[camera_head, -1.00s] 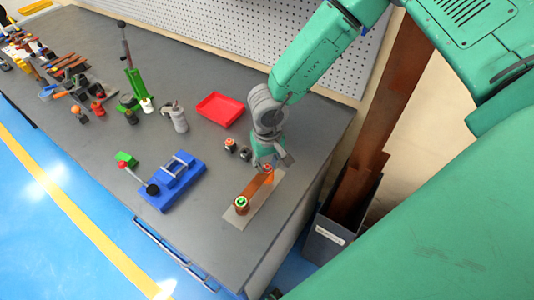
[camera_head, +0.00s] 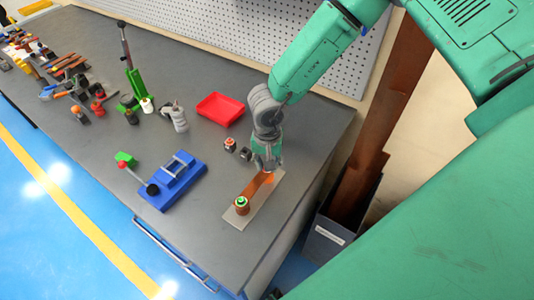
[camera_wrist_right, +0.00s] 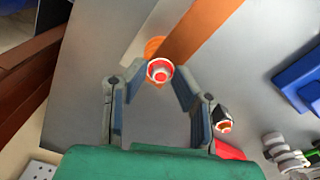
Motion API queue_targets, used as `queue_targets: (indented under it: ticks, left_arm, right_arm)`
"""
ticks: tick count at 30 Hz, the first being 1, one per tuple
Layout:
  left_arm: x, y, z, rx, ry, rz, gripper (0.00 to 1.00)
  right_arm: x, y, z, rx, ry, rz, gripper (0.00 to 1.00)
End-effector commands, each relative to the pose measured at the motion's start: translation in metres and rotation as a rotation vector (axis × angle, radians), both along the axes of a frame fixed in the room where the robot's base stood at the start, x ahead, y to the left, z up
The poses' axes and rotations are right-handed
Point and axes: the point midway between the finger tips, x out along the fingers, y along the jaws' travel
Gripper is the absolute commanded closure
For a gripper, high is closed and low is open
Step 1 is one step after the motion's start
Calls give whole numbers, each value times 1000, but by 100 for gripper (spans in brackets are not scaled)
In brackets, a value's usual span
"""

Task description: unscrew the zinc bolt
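A round bolt (camera_wrist_right: 160,70) with a white rim and a red ring stands at the orange end of a copper bar (camera_wrist_right: 200,25) in the right wrist view. My right gripper (camera_wrist_right: 159,67) has its two fingertips on either side of this bolt. The fingers look apart, with small gaps beside the bolt; contact is not clear. In the head view my right gripper (camera_head: 267,166) hides that bolt. A second bolt with a green top (camera_head: 242,202) stands at the near end of the copper bar (camera_head: 257,187). My left gripper is not in view.
The bar lies on a pale plate (camera_head: 240,222) near the table's right edge. A blue tool (camera_head: 172,182) is to its left, with small dark parts (camera_head: 230,145) and a red tray (camera_head: 221,109) behind. A grey bin (camera_head: 322,242) stands beside the table.

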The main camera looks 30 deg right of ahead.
Motion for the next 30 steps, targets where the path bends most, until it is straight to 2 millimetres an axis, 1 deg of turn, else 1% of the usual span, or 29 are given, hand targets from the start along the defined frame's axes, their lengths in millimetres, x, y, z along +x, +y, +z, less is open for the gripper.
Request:
queue_targets:
  ticks: [2, 5, 12, 15, 25, 30]
  left_arm:
    - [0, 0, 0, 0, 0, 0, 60]
    - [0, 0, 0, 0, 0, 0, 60]
    - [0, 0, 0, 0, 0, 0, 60]
    - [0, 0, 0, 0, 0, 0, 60]
    - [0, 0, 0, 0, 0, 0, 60]
    - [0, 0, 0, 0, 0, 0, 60]
  right_arm:
    - [0, 0, 0, 0, 0, -3, 76]
    - [0, 0, 0, 0, 0, -65, 76]
    - [0, 0, 0, 0, 0, -401, 76]
    - [0, 0, 0, 0, 0, -479, 76]
    - [0, 0, 0, -1, 0, -508, 76]
    - [0, 0, 0, -1, 1, -595, 76]
